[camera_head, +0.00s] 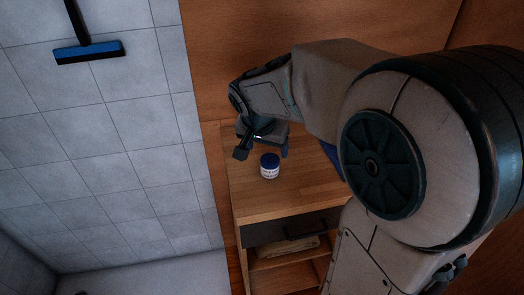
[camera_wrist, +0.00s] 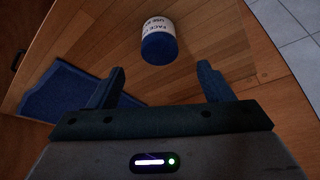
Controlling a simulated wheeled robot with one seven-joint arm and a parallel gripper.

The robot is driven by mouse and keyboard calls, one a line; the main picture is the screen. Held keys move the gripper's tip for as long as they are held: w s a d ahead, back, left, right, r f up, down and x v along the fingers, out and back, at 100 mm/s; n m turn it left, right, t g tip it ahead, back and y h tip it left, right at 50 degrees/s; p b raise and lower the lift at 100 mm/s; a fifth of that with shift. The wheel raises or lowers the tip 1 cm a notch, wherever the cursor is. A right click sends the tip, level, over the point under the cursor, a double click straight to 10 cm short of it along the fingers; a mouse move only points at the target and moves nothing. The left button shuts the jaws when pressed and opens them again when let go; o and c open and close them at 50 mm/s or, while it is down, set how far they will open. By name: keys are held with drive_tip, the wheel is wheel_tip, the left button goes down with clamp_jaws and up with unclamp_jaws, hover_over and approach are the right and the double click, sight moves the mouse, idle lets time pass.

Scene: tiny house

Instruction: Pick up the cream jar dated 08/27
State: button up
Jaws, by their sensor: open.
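A small white jar with a blue lid (camera_head: 269,166) stands upright on a wooden cabinet top (camera_head: 270,202). In the wrist view the jar (camera_wrist: 158,38) shows beyond the fingertips, a little left of the middle between them. Its label reads in part "FACE" and "USE B"; the date is not legible. My gripper (camera_wrist: 161,75) is open and empty, with its fingers apart and pointing toward the jar. In the head view my gripper (camera_head: 263,153) is just behind the jar, above the cabinet top. I cannot tell the exact gap.
A blue cloth or mat (camera_wrist: 62,98) lies on the wood at left in the wrist view. The cabinet has a dark drawer (camera_head: 290,229) and a shelf holding a folded item (camera_head: 284,247). A tiled wall with a blue squeegee (camera_head: 88,51) is at left.

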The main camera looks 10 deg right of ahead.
sight(269, 162)
drive_tip(key=x, duration=0.3)
drive_tip(key=shift+f, duration=0.15)
drive_tip(key=x, duration=0.4)
drive_tip(key=shift+s+a+f+b, duration=0.1)
drive_tip(key=shift+s+f+b, duration=0.1)
drive_tip(key=shift+s+b, duration=0.15)
drive_tip(key=shift+w+f, duration=0.3)
drive_tip(key=shift+f, duration=0.25)
drive_tip(key=c, duration=1.1)
